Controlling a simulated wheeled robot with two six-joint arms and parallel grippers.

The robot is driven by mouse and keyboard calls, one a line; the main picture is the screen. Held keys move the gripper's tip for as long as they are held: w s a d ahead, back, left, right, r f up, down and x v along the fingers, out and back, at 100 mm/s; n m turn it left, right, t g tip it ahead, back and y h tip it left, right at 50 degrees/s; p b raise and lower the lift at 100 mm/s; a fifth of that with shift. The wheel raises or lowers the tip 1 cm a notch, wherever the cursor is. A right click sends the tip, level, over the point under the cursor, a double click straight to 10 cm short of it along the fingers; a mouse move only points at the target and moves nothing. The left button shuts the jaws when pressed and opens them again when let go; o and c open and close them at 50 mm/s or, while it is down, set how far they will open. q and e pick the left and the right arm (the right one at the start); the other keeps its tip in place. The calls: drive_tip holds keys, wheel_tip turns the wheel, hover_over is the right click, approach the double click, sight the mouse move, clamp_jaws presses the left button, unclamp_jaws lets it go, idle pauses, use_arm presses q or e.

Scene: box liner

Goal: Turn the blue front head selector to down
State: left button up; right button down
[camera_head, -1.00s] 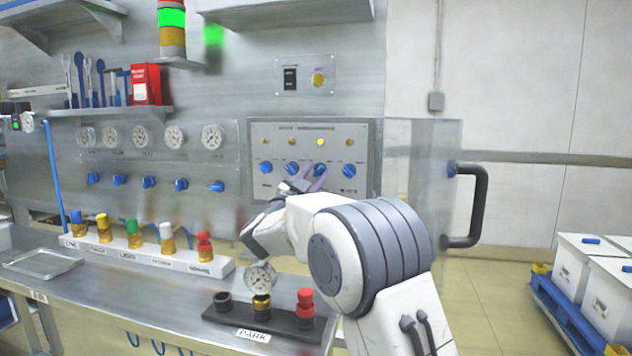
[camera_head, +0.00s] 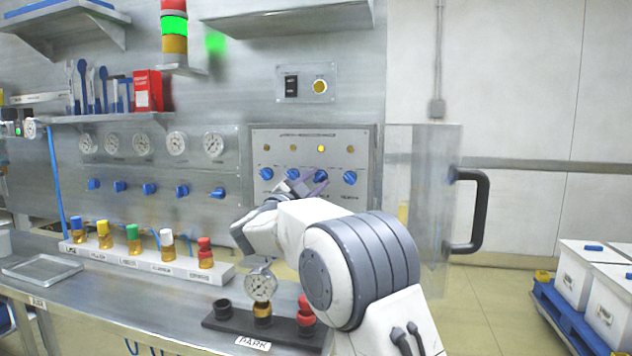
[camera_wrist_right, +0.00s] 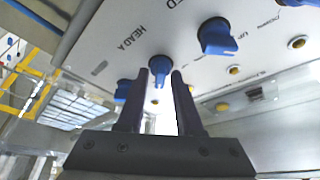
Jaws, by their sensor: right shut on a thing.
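A grey panel (camera_head: 258,140) on the back wall carries a row of blue selector knobs under small indicator lamps. My right gripper (camera_head: 303,184) reaches up to this row and partly covers its middle. In the right wrist view, my right gripper (camera_wrist_right: 160,80) has its two dark fingers on either side of a blue selector (camera_wrist_right: 160,67) labelled HEAD A, and is shut on it. Another blue selector (camera_wrist_right: 217,37) with UP and DOWN marks is to its right. The gripped knob's pointing direction is hard to tell. My left gripper is not in view.
A clear guard door with a black handle (camera_head: 480,210) stands right of the panel. Below are a parking block (camera_head: 225,322) holding a gauge and fittings, and a rack of colour-capped fittings (camera_head: 90,250). More blue valve knobs (camera_head: 150,189) sit to the left.

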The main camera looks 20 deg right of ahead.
drive_tip(key=c, duration=0.9)
unclamp_jaws()
drive_tip(key=b+v, duration=0.1)
drive_tip(key=v, duration=0.9)
drive_tip(key=shift+s+a+f, duration=0.1)
drive_tip(key=shift+s+a, duration=0.05)
drive_tip(key=shift+s, duration=0.05)
